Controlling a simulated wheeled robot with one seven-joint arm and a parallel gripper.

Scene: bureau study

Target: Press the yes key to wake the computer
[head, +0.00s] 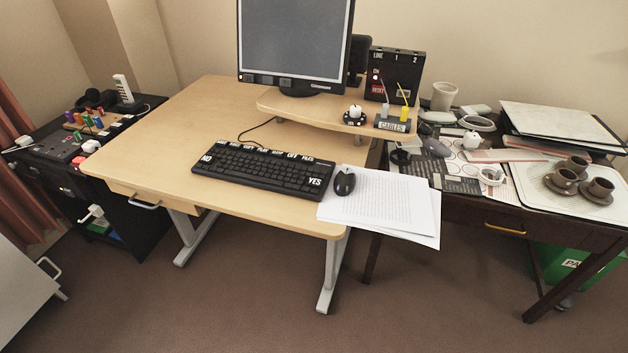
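A black keyboard (262,171) lies on the light wooden desk (165,130). Its yes key (314,181) carries a white YES label at the right front corner. A NO label (207,158) is at the keyboard's left end, and more white labels run along its back row. The computer monitor (296,38) stands behind on a raised shelf, and its screen is plain grey. My gripper is not in this view.
A black mouse (344,183) sits on white papers (385,205) right of the keyboard, overhanging the desk edge. A dark side table (465,207) with cups (563,178) and papers stands at right. A black cabinet (130,208) stands at left. Floor in front is clear.

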